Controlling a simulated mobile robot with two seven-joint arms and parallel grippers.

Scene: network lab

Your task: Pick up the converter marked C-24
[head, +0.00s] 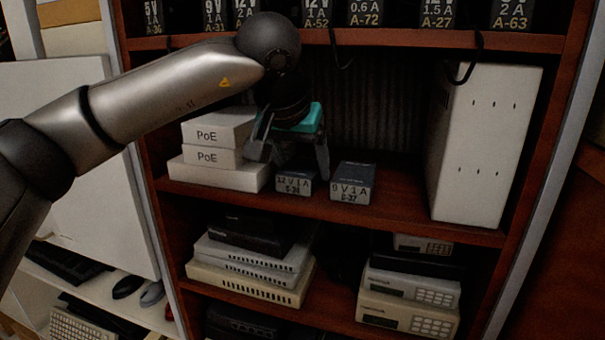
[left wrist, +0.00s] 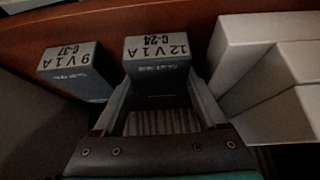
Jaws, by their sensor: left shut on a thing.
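The converter marked C-24 (head: 294,184) is a dark grey block with a "12 V 1 A" label on its front end, on the middle shelf. Its label shows upside down in the left wrist view (left wrist: 157,48). My left gripper (head: 289,166) reaches down from above, its fingers on either side of this converter. In the left wrist view the gripper (left wrist: 158,88) is shut on the converter's sides. I cannot see a gap under the converter. The fingers hide part of its body. My right gripper is not in view.
A similar converter marked C-37 (head: 352,183) stands just right, also in the left wrist view (left wrist: 77,72). White PoE boxes (head: 214,157) are stacked close on the left. A tall white case (head: 482,145) stands at the right; bare shelf (head: 405,200) lies before it. Cables hang above.

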